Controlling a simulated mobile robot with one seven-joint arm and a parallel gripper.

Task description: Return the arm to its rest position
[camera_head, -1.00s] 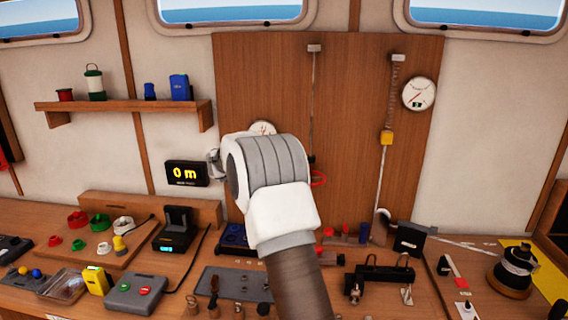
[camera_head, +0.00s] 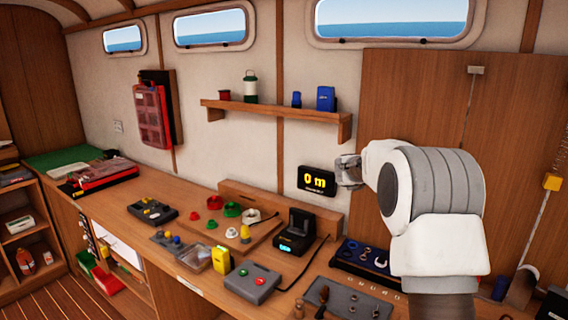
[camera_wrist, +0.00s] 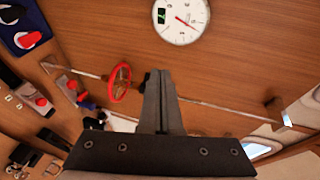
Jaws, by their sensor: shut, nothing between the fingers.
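My gripper (camera_head: 347,171) shows in the head view at the end of my white arm, raised above the workbench in front of the wooden wall panel. It appears beside the black "0 m" display (camera_head: 317,180), at the display's right edge in the picture; I cannot tell the depth gap. In the wrist view my gripper (camera_wrist: 161,75) has its two dark fingers together with nothing between them. A round white gauge (camera_wrist: 181,20) and a red ring handle (camera_wrist: 119,83) lie beyond the fingers on the panel.
The wooden workbench (camera_head: 190,250) holds a black charger-like device (camera_head: 298,232), a yellow box (camera_head: 220,260), a grey box with buttons (camera_head: 252,284) and a grey tool tray (camera_head: 350,300). A shelf (camera_head: 275,110) is fixed on the wall above. Open air lies left of my gripper.

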